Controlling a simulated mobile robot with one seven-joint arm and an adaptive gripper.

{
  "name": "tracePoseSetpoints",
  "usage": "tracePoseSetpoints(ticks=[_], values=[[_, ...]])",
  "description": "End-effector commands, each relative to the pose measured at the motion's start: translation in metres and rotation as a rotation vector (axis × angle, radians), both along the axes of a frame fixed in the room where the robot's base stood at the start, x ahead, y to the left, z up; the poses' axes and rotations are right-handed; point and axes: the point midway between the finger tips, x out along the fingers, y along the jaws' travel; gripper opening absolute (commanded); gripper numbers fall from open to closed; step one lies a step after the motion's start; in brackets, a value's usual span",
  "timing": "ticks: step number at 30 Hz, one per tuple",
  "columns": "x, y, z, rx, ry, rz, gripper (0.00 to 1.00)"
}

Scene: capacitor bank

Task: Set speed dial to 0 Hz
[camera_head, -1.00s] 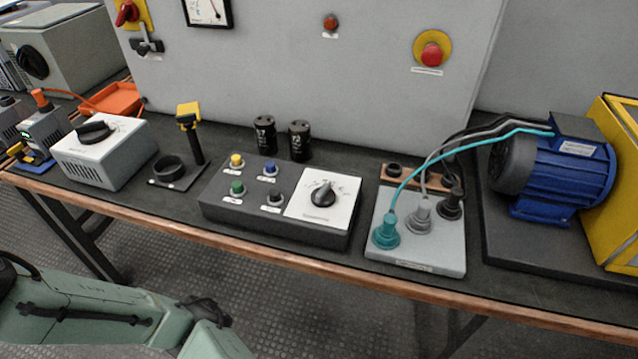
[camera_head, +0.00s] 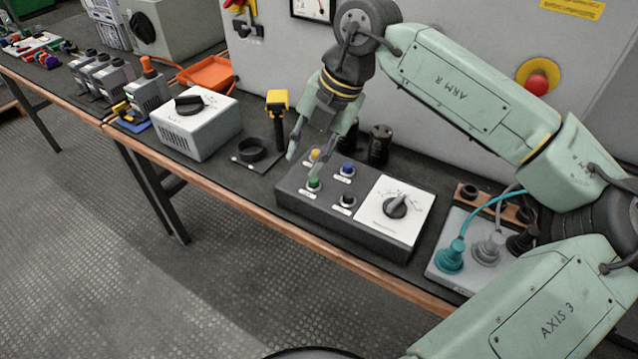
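A black pointer knob (camera_head: 395,207) sits on a white scale plate (camera_head: 382,223) at the right end of the dark control box (camera_head: 310,213); its lettering is too small to read. A second black knob (camera_head: 189,104) is on top of the light grey box (camera_head: 200,128) further left. I cannot tell from the labels which is the speed dial. My gripper (camera_head: 306,163) points down over the left part of the control box, near its yellow and green buttons. Its fingers are apart with nothing between them. It is left of the pointer knob and appears clear of it.
Yellow (camera_head: 314,155), blue (camera_head: 347,169), green (camera_head: 313,184) and black (camera_head: 347,200) buttons share the control box. Dark cylinders (camera_head: 380,145) stand behind it. A yellow-topped tool (camera_head: 277,103) stands left of my gripper. Plugs with cables (camera_head: 450,256) are at the right.

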Motion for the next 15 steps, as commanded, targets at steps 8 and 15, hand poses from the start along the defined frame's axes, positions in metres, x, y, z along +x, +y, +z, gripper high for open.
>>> tracePoseSetpoints(ticks=[8,15], values=[[-0.018,-0.163,-0.007,-0.325,0.118,-0.412,0.30],[-0.021,-0.173,-0.026,-0.344,0.130,-0.439,0.30]])
